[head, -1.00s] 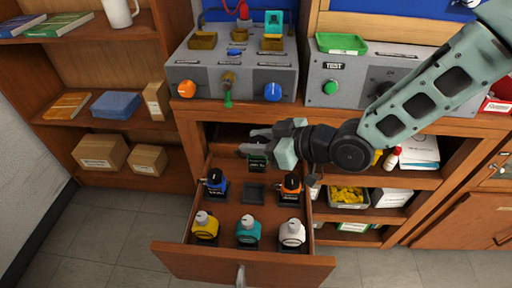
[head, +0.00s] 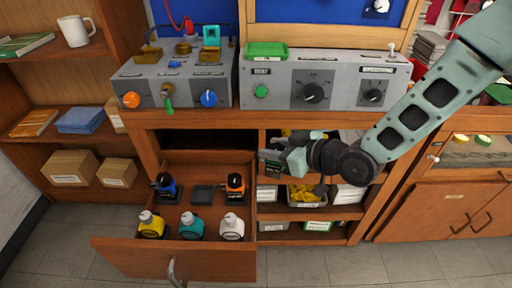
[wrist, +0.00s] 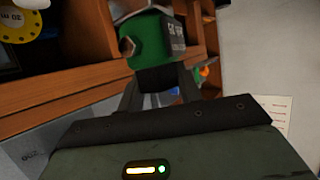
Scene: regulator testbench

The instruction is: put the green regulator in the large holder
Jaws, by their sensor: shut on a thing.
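The green regulator (wrist: 150,42) is between the fingers of my gripper (wrist: 160,90) in the wrist view, its dark labelled side to the right. In the head view my gripper (head: 274,156) is to the right of the open drawer, in front of the shelf below the bench, and the regulator is hard to make out there. Brass-coloured holders sit on top of the left grey test box: one at the left (head: 148,54) and one at the right (head: 210,55). I cannot tell which is the large holder. My gripper is below and apart from them.
The open drawer (head: 175,257) holds several other regulators and an empty dark stand (head: 203,195). A second grey box (head: 325,80) with knobs carries a green tray (head: 267,50). A white mug (head: 76,30) stands on the left shelf.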

